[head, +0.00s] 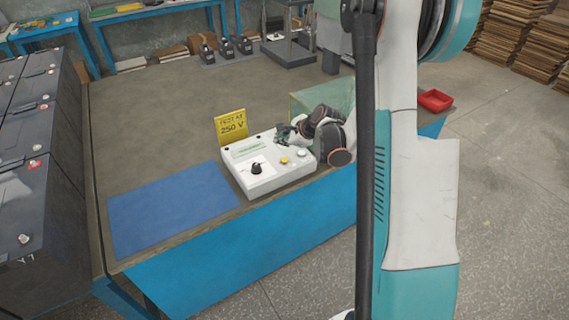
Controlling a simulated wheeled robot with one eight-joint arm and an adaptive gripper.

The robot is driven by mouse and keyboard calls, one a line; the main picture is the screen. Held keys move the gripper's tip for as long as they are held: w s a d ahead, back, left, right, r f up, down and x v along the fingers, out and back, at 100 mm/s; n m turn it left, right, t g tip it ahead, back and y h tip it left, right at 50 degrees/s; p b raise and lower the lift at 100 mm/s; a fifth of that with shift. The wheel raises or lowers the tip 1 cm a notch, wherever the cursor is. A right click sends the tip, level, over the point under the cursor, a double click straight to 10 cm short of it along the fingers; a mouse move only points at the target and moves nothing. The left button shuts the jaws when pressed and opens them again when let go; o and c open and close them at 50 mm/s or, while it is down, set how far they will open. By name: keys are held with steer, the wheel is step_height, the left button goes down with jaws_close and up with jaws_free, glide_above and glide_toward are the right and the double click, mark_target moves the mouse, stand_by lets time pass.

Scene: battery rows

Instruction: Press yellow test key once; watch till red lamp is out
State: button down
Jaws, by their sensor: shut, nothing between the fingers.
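A white tester box (275,184) stands on the bench, with a black knob (256,168) on a white dial and a pale display strip. Its yellow test key (284,160) is a small round button on the top face, uncovered. A small pale round part (301,152) sits to the right of the key. I cannot make out a lit red lamp; my gripper hides part of the box's far right. My gripper (281,132) is shut and empty, over or just behind the box's far edge. It is apart from the yellow key.
A yellow sign (231,126) reading "TEST AT 250 V" stands behind the box. A blue mat (170,210) lies to the left. A greenish clear panel (322,100) and a red tray (435,100) are to the right. Dark battery blocks (40,190) line the left side.

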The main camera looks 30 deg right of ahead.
mark_target(283, 161)
steer(key=shift+f+b, duration=1.7)
steer(key=shift+f, duration=0.95)
steer(key=shift+f+b, duration=0.4)
steer(key=shift+b, duration=0.05)
steer(key=shift+f, duration=0.35)
steer(key=shift+r, duration=0.8)
steer(key=shift+r+p, duration=1.8)
steer(key=shift+r, duration=0.7)
steer(key=shift+r, duration=0.1)
